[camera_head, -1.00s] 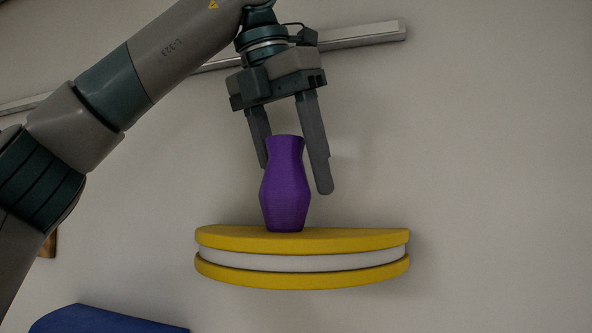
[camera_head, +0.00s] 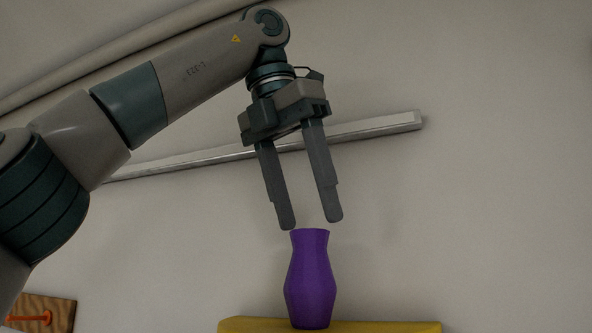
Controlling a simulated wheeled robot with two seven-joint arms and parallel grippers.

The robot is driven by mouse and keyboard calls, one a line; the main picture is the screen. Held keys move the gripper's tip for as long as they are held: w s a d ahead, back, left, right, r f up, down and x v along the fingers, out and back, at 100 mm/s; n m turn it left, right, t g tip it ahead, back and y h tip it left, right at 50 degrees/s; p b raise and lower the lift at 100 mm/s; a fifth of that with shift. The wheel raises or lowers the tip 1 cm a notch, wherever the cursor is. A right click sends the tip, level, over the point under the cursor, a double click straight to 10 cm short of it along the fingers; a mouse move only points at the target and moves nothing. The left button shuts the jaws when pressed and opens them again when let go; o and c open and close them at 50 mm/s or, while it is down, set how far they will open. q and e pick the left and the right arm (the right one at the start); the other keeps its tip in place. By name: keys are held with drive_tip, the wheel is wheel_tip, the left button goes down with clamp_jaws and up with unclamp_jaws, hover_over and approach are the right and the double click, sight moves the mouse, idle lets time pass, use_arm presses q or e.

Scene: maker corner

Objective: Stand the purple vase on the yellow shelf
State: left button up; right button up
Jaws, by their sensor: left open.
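The purple vase (camera_head: 311,280) stands upright on the yellow shelf (camera_head: 390,327), at the bottom of the view. Its base rests on the shelf's top. Only the upper edge of the shelf shows; the rest is cut off by the frame. My left gripper (camera_head: 312,224) is open and empty. Its two fingers point down, with their tips just above the vase's rim and apart from it. My right gripper is not in view.
A metal rail (camera_head: 380,124) runs along the wall behind my left gripper. A wooden board with an orange item (camera_head: 32,317) shows at the bottom left. The wall right of the vase is clear.

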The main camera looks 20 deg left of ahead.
use_arm(q)
drive_tip(key=shift+v, duration=1.35)
drive_tip(key=shift+s+a+r, duration=0.15)
drive_tip(key=shift+s+r, duration=0.1)
drive_tip(key=shift+r, duration=0.35)
drive_tip(key=shift+w+f, duration=0.1)
